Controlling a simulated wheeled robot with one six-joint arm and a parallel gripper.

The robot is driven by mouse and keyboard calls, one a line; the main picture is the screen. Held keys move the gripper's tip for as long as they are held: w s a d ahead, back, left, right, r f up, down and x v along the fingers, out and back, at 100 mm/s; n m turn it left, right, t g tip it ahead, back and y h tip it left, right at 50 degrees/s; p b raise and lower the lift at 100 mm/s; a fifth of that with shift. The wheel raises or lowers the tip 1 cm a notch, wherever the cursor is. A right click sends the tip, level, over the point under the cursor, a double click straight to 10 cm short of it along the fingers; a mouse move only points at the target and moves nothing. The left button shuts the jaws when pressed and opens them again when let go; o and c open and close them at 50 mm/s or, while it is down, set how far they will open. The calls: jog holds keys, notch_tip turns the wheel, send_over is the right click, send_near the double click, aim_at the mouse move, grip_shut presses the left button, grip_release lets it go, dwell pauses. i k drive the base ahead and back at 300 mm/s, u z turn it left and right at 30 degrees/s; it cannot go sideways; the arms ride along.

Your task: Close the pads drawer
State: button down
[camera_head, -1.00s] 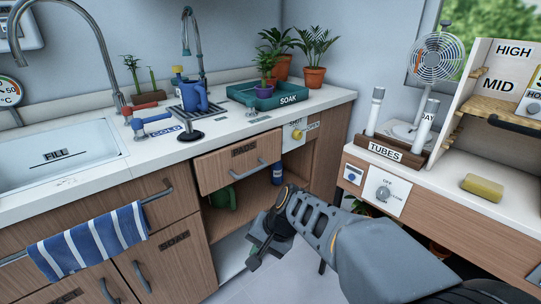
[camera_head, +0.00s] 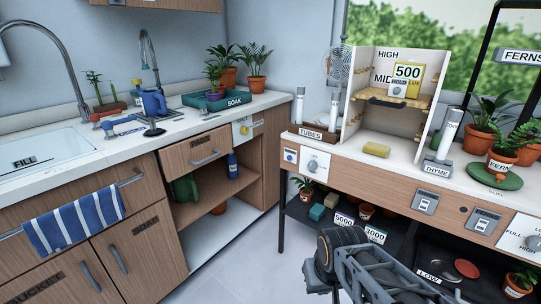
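The pads drawer (camera_head: 186,156) is a wooden front with a bar handle (camera_head: 204,158), set under the counter to the right of the striped towel. Its front sits close beneath the counter edge; I cannot tell whether a small gap is left behind it. My gripper (camera_head: 314,278) is at the bottom middle of the view, over the floor, well to the right of the drawer and apart from it. Its fingers are partly hidden and small, so their opening is unclear. I see nothing held in it.
An open cupboard below the drawer holds a blue bottle (camera_head: 232,165) and a green can (camera_head: 185,188). A striped towel (camera_head: 75,219) hangs at left. A second bench (camera_head: 390,180) with a dark lower shelf stands at right. Floor (camera_head: 240,265) between the units is clear.

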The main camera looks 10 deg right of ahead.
aim_at(177, 160)
jog(key=u, duration=1.15)
jog(key=i, duration=1.35)
jog(key=z, duration=0.5)
